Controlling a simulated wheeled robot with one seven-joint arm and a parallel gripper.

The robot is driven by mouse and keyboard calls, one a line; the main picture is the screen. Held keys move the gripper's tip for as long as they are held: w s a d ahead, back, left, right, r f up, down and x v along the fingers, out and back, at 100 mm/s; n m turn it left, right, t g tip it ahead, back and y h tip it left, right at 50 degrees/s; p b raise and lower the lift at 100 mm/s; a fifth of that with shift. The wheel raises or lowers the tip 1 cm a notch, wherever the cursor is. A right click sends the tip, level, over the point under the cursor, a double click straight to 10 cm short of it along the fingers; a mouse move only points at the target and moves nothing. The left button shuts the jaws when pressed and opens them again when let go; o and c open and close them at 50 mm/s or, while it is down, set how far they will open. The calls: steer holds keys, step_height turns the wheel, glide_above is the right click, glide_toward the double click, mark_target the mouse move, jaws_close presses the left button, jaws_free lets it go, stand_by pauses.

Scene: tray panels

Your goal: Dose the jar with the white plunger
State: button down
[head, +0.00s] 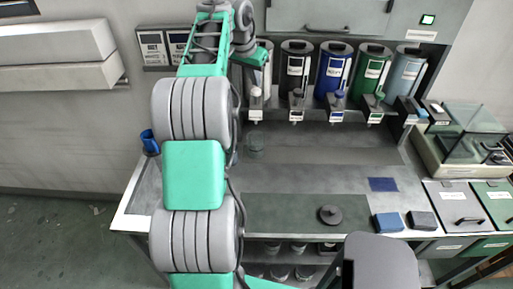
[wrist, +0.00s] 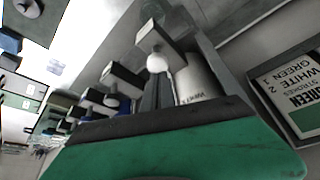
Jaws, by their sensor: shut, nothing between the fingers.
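The white dispenser (head: 266,68) stands at the left end of the dispenser row, partly hidden by my arm. Its white plunger (head: 256,92) has a round pale knob, which also shows in the wrist view (wrist: 157,62). A clear glass jar (head: 255,146) stands on the bench below the white plunger. My gripper (wrist: 157,92) is shut and empty. In the wrist view its dark fingers point toward the white knob and appear close to it; whether they touch is unclear. In the head view I cannot make out the fingers.
Black (head: 295,68), blue (head: 333,70), green (head: 370,72) and light blue (head: 405,74) dispensers continue rightward. A dark round object (head: 330,214) lies on the bench. A blue cup (head: 149,141) is at the left edge. An upside-down sign (wrist: 288,88) shows in the wrist view.

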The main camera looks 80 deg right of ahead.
mark_target(255, 90)
steer(key=shift+a+f+b, duration=0.1)
steer(key=shift+f+b, duration=1.6)
steer(key=shift+f, duration=0.5)
step_height(255, 90, up, 4)
steer(key=p, duration=0.4)
steer(key=shift+r, duration=0.1)
